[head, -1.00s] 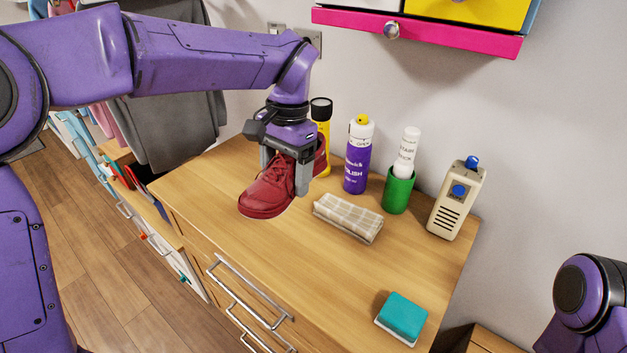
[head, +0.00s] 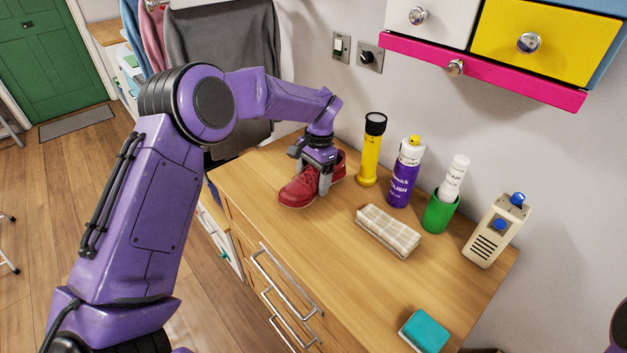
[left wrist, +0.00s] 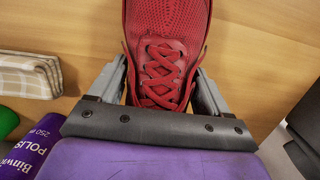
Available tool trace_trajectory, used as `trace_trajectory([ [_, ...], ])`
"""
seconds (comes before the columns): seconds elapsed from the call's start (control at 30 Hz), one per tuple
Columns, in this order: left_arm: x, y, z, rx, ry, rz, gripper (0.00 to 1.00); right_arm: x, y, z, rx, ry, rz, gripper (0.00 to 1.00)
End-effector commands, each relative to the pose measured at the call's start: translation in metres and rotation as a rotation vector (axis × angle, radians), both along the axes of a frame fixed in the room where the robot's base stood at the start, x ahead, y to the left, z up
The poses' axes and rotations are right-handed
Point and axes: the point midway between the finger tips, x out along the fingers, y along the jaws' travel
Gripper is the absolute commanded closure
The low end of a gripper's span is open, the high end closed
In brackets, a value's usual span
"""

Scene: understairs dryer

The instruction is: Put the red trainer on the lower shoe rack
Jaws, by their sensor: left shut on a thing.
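The red trainer (head: 303,188) is at the far left part of the wooden cabinet top, toe toward the front left in the head view. My left gripper (head: 324,180) is over it from above, one finger on each side of its laced middle, shut on it. In the left wrist view the trainer (left wrist: 165,45) lies between the two grey fingers (left wrist: 160,90), laces up. I cannot tell whether its sole touches the top. The lower shoe rack cannot be made out. My right gripper is out of view; only a bit of purple arm shows at the lower right.
On the cabinet top (head: 330,250) stand a yellow torch (head: 370,152), a purple polish can (head: 404,175), a green cup with a white tube (head: 439,214) and a beige radio (head: 494,232). A folded checked cloth (head: 388,231) and a teal sponge (head: 425,331) lie nearer. Coloured drawers (head: 480,70) hang above.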

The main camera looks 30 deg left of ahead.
Motion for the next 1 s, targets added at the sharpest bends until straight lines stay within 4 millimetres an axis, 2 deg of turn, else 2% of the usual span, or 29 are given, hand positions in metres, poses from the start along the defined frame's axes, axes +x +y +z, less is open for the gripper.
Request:
trace_trajectory([
  [0.13,-0.001,-0.001,-0.021,0.000,0.003,-0.001,0.61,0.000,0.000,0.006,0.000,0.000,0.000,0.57],
  [0.5,-0.001,-0.002,-0.027,-0.001,0.001,-0.001,0.61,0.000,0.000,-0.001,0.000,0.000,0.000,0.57],
  [0.53,-0.001,-0.002,-0.027,-0.001,0.001,-0.001,0.19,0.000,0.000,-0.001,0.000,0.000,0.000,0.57],
  [0.6,-0.001,-0.002,-0.026,0.000,0.002,-0.001,0.00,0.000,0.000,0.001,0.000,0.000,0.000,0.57],
  [0.8,-0.001,-0.002,-0.026,0.000,0.002,-0.001,0.00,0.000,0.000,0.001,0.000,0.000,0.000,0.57],
  [0.9,-0.001,-0.002,-0.019,0.001,0.002,-0.001,0.00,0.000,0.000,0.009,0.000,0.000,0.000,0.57],
  [1.0,0.002,-0.003,-0.007,0.000,-0.003,0.000,0.00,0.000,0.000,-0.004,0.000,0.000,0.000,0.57],
])
